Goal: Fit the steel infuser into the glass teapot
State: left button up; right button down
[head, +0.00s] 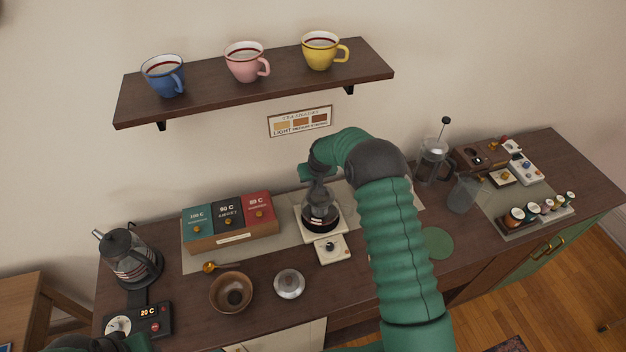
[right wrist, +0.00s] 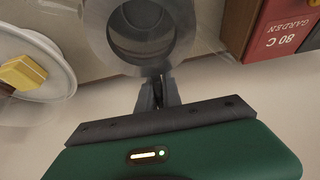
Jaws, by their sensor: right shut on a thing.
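My right gripper (head: 318,177) is over a pale stand at the middle of the counter. It is shut on a grey round piece, which I take to be the steel infuser (head: 319,194). In the right wrist view the infuser (right wrist: 150,55) shows as a round opening with a dark hollow, at the tips of my right gripper (right wrist: 159,88). A clear vessel with a dark band, seemingly the glass teapot (head: 321,217), stands on the stand below it. I cannot tell how far the infuser sits inside. My left gripper is out of view.
Tea boxes (head: 229,222) stand left of the stand. A brown bowl (head: 230,291) and a small glassy round thing (head: 289,283) lie in front. A kettle (head: 128,254) is far left; a French press (head: 433,163) and glass pitcher (head: 462,194) are right. A shelf (head: 200,91) with cups hangs above.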

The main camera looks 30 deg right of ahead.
jog(key=shift+f+b, duration=0.3)
jog(key=shift+f, duration=0.15)
jog(key=c, duration=1.4)
grip_release()
jog(key=shift+c, duration=0.2)
jog(key=shift+p+v, duration=1.9)
jog(key=shift+v, duration=0.75)
jog(key=shift+s+r, duration=0.15)
jog(key=shift+r, duration=0.2)
